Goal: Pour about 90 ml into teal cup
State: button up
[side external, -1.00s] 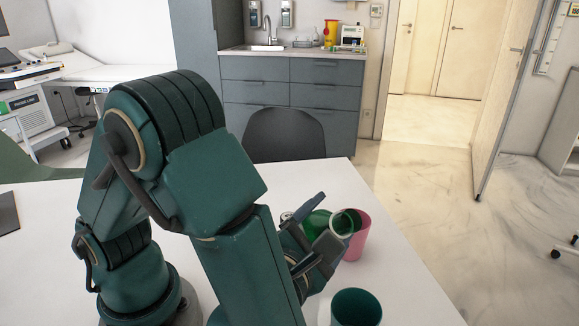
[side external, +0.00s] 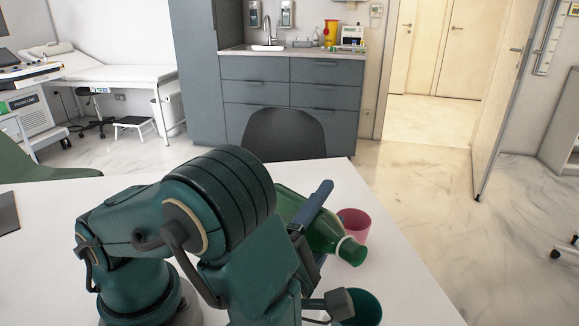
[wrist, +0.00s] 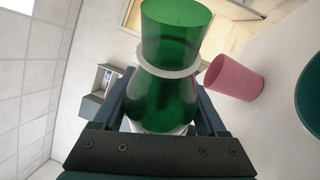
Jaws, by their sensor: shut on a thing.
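My gripper (side external: 322,255) is shut on a green see-through bottle (side external: 325,235), held above the white table. The bottle is tilted, its mouth with a pale ring pointing right and slightly down in the side view. In the wrist view the bottle (wrist: 165,95) sits between the fingers of my gripper (wrist: 163,112). The teal cup (side external: 368,307) stands upright at the lower right of the side view, partly hidden by a finger. It also shows at the right edge of the wrist view (wrist: 311,90). No stream is visible, and the cup's contents cannot be seen.
A pink cup (side external: 355,225) stands on the white table (side external: 405,290), just behind the bottle's mouth in the side view. It also shows in the wrist view (wrist: 235,78). A dark chair (side external: 285,135) is at the table's far edge. The table right of the cups is clear.

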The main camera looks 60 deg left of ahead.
jog(key=shift+d+f+m+t, duration=0.15)
jog(key=shift+f+m+t, duration=0.25)
jog(key=shift+f+m, duration=0.55)
jog(key=shift+a, duration=0.2)
jog(key=shift+a+m, duration=0.25)
jog(key=shift+a, duration=0.1)
jog(key=shift+f, duration=0.1)
dwell(0.3)
jog(key=shift+f+m+t+b, duration=0.35)
jog(key=shift+f+m+t, duration=0.2)
jog(key=shift+m, duration=0.25)
dwell(1.0)
jog(key=r+n, duration=0.1)
jog(key=r+n+g, duration=0.1)
jog(key=shift+a+n, duration=0.25)
jog(key=shift+n, duration=0.05)
jog(key=shift+r+n+g, duration=0.55)
jog(key=shift+r+n, duration=0.1)
jog(key=shift+n, duration=0.15)
jog(key=shift+a+r+n, duration=0.15)
jog(key=shift+r+n, duration=0.05)
jog(key=shift+n, duration=0.1)
